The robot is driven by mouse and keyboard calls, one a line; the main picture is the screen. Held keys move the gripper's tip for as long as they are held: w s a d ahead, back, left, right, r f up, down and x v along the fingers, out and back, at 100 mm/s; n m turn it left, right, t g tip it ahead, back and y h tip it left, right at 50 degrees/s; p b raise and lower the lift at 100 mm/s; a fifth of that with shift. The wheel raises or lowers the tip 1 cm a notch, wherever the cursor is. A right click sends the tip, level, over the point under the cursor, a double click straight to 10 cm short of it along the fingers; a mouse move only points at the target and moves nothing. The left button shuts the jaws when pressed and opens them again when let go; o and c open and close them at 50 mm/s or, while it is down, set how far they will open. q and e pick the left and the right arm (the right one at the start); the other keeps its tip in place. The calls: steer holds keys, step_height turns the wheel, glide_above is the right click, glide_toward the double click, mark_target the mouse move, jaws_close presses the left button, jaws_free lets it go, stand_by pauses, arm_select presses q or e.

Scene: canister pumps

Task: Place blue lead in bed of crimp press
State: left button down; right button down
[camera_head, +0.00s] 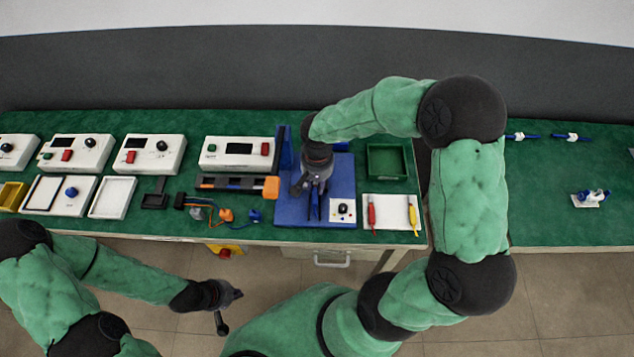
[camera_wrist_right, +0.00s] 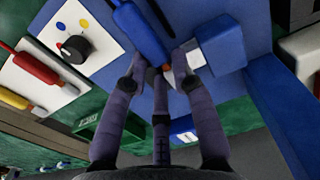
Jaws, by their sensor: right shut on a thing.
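The blue lead (camera_wrist_right: 140,32) is a thick blue rod in the right wrist view. My right gripper (camera_wrist_right: 161,72) is shut on its lower end. In the head view my right gripper (camera_head: 314,188) is over the blue base plate of the crimp press (camera_head: 289,212), and the lead (camera_head: 315,208) points toward the plate's front edge. In the wrist view a blue block (camera_wrist_right: 221,68) with a white part (camera_wrist_right: 198,56) stands just right of the fingertips. I cannot tell whether the lead touches the bed. My left gripper (camera_head: 228,305) is open and empty in front of the bench.
A dial panel (camera_head: 342,211) sits at the plate's front right. Red (camera_head: 372,214) and yellow (camera_head: 412,213) leads lie on a white mat to the right. A green tray (camera_head: 387,161) is behind them. A tall blue post (camera_head: 285,150) stands at the plate's back left. White instruments fill the left bench.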

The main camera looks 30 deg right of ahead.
steer(key=shift+f, duration=0.3)
steer(key=shift+f+b, duration=0.1)
steer(key=shift+b, duration=0.2)
steer(key=shift+s+f, duration=0.1)
